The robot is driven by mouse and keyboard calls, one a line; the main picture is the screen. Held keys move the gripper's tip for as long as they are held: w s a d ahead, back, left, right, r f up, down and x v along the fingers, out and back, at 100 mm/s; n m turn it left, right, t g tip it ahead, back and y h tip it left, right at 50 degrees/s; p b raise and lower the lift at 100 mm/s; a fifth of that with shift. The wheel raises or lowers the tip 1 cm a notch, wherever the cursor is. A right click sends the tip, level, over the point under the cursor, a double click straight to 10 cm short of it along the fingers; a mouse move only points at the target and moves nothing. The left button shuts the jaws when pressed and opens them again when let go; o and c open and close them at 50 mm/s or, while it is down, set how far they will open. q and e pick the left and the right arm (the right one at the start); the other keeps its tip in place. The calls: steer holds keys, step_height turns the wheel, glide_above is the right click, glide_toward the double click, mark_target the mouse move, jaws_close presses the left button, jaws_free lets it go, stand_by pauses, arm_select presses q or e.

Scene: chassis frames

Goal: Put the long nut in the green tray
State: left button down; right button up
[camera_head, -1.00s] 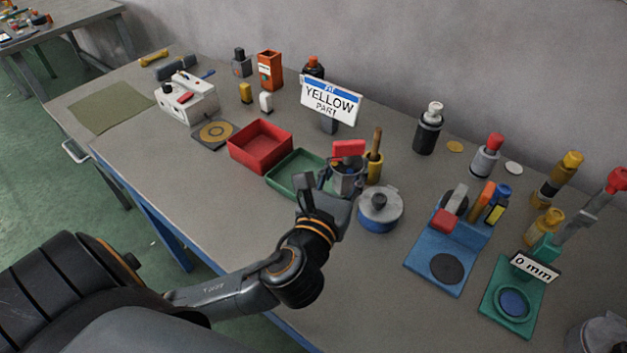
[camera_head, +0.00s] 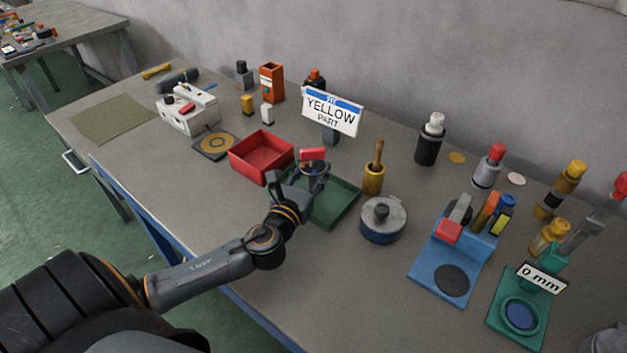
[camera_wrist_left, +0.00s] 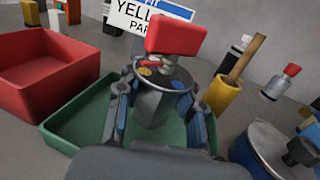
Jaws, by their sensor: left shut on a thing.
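The green tray (camera_head: 345,214) lies on the bench beside the red tray. My left gripper (camera_head: 311,178) is over its far left part, shut on a grey faceted metal piece with a dark rim, which looks like the long nut (camera_wrist_left: 152,108). A red block (camera_head: 312,154) shows above the piece and in the left wrist view (camera_wrist_left: 176,36), with small yellow and red bits under it. How these join the piece is unclear. The green tray (camera_wrist_left: 62,128) shows behind and below the fingers. The gap to its floor cannot be judged. My right gripper is not in view.
The red tray (camera_head: 236,160) stands close on the left. A yellow cup with a wooden handle (camera_head: 373,181) and a lidded blue-grey tin (camera_head: 383,232) stand to the right. The YELLOW PART sign (camera_head: 331,112) stands behind. Bare bench lies in front of the tin.

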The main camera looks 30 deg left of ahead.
arm_select(q)
step_height(320, 180, down, 2)
steer(key=shift+d+f, duration=0.1)
steer(key=shift+f, duration=0.1)
steer(key=shift+f, duration=0.1)
steer(key=c, duration=0.9)
jaws_free()
steer(key=shift+s+f, duration=0.1)
steer(key=shift+o, duration=0.3)
